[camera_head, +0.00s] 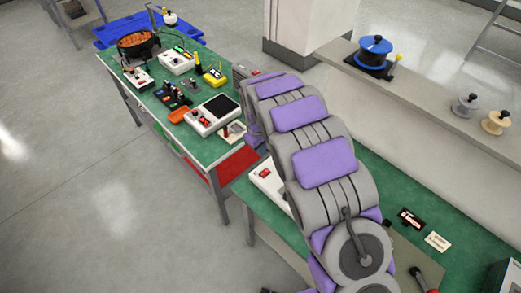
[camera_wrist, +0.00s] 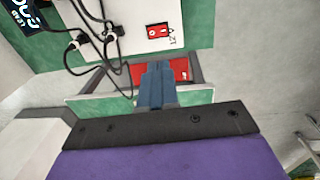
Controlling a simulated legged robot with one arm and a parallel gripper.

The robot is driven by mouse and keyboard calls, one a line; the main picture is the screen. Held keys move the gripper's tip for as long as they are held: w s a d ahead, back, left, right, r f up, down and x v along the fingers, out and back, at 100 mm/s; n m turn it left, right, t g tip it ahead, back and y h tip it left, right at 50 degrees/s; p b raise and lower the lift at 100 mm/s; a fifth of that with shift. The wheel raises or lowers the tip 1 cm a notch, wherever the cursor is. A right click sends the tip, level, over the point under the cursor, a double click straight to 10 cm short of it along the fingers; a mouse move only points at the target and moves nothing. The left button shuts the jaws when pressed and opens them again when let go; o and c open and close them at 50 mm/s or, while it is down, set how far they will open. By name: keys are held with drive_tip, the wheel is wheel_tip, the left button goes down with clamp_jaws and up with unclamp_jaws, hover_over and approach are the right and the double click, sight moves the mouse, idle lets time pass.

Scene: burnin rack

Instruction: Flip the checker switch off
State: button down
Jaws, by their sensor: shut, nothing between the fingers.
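A white box (camera_wrist: 130,22) with a red switch (camera_wrist: 158,31) and a "12V" mark lies at the top of the wrist view on a green mat. A white box with a red switch (camera_head: 264,174) also shows beside my arm in the head view, partly hidden by the arm; it looks like the same one. My gripper (camera_wrist: 156,66) shows in the wrist view with its blue-grey fingers shut and empty. Its tips are below the switch in the picture, apparently apart from it. I cannot tell which way the switch is set. The head view does not show the fingers clearly.
A red surface (camera_wrist: 182,70) lies behind the fingers. A grey ledge (camera_head: 430,92) with spools runs along the right.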

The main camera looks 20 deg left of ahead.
drive_tip(key=shift+w+d+r+b, duration=0.15)
drive_tip(key=shift+w+d+b, duration=0.15)
drive_tip(key=shift+b, duration=0.1)
drive_tip(key=b, duration=0.2)
approach(266, 171)
drive_tip(key=f, duration=0.7)
drive_tip(key=shift+w+d, duration=0.2)
drive_tip(key=shift+w, duration=0.1)
